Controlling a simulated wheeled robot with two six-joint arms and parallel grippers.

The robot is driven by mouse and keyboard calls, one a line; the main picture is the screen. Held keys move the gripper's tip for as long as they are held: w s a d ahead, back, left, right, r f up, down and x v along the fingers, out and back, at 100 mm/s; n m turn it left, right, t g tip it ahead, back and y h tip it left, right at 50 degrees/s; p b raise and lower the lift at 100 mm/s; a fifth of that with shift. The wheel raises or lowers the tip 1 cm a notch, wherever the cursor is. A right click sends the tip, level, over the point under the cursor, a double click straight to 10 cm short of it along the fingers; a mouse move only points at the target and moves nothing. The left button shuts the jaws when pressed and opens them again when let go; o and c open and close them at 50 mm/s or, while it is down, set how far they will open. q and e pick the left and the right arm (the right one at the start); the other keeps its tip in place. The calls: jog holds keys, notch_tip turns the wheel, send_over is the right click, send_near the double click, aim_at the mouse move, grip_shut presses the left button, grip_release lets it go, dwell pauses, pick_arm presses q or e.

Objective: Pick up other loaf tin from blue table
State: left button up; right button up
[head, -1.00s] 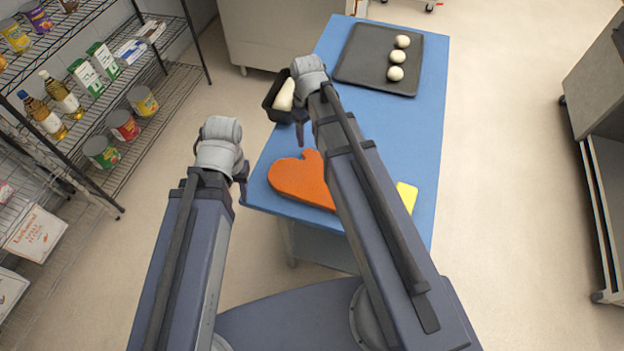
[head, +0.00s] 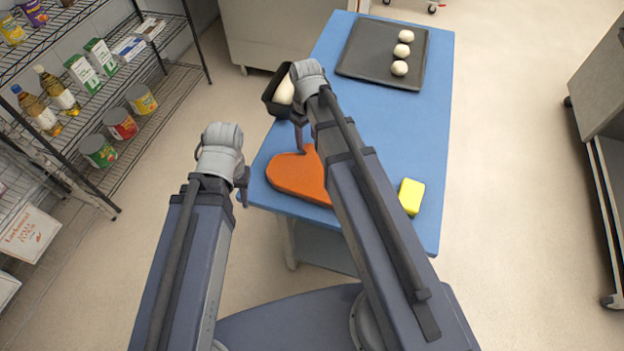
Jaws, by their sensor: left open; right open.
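A dark loaf tin (head: 271,104) with pale dough (head: 284,91) in it is at the left edge of the blue table (head: 392,125). My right gripper (head: 299,132) is open just in front of the tin, with its wrist covering part of the tin's right side. I cannot tell if its fingers touch the tin. My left gripper (head: 243,190) is open and empty near the table's front left corner, left of the orange oven mitt.
An orange oven mitt (head: 296,176) and a yellow sponge (head: 411,196) lie near the table's front. A dark baking tray (head: 365,55) with three dough balls (head: 401,51) is at the back. Wire shelves (head: 120,130) with groceries stand left.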

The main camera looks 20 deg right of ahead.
notch_tip(320, 180, down, 2)
jog(key=shift+f+b, duration=0.25)
jog(key=shift+b, duration=0.5)
jog(key=shift+r, duration=0.1)
grip_shut()
